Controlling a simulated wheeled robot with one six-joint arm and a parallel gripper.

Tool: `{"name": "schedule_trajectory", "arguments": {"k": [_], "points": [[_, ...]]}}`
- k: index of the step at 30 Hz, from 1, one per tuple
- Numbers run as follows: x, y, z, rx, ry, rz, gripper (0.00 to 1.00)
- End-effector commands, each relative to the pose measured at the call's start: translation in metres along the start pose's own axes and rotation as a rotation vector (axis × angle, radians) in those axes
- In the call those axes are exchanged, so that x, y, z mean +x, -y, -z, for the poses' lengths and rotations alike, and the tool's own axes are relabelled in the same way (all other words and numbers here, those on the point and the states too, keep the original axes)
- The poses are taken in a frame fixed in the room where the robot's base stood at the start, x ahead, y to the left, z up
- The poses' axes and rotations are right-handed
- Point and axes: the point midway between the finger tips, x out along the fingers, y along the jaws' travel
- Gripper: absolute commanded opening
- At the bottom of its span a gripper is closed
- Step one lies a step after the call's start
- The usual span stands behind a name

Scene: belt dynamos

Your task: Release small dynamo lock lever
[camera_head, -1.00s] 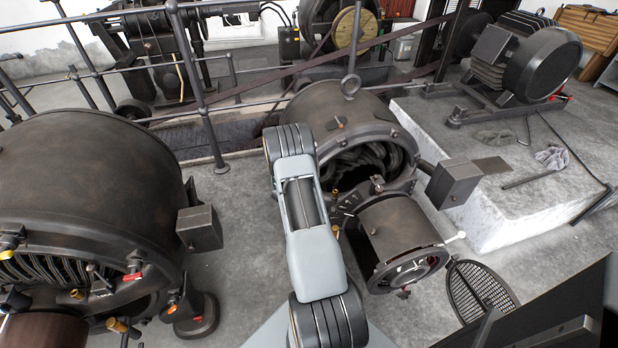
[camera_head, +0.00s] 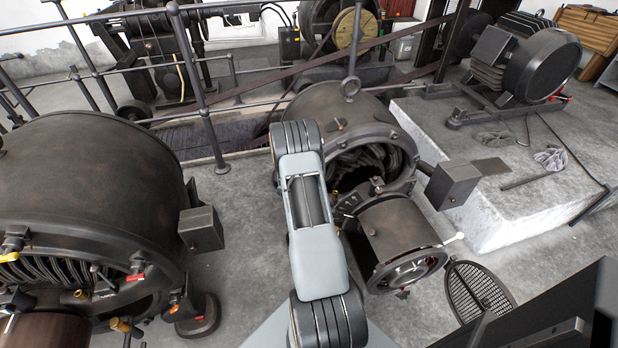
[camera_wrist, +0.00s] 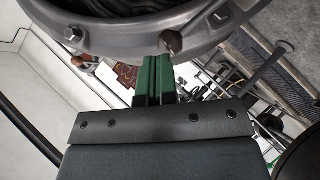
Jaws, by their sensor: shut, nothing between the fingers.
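The mid-sized open dynamo (camera_head: 335,108) stands at the centre of the head view, smaller than the one at left. A small orange-tipped lever (camera_head: 340,124) sits on its shell, and a white-tipped lever (camera_head: 454,239) on its front cylinder (camera_head: 395,228). I cannot tell which is the lock lever. My arm crosses in front of this dynamo and hides my gripper in the head view. In the wrist view my gripper (camera_wrist: 157,58) has its green fingers together and empty. Their tips are close to a grey metal ring (camera_wrist: 120,38) and a small metal lug (camera_wrist: 171,41); contact is unclear.
A large dynamo (camera_head: 90,190) fills the left. A black motor (camera_head: 530,60) with a red handle stands on a concrete plinth (camera_head: 500,205) at right. A round grate (camera_head: 478,290) is near the front right. Railings (camera_head: 200,90) run behind.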

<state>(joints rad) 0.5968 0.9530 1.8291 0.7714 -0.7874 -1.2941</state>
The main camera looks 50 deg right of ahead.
Motion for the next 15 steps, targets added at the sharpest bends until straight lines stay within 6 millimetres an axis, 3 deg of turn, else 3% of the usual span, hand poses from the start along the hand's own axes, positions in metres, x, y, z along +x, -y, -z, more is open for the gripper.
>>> {"name": "schedule_trajectory", "arguments": {"k": [8,15], "points": [[-0.002,0.000,0.000,0.000,0.000,0.000,0.00],[-0.034,-0.003,0.005,-0.002,0.001,0.002,0.00]]}}
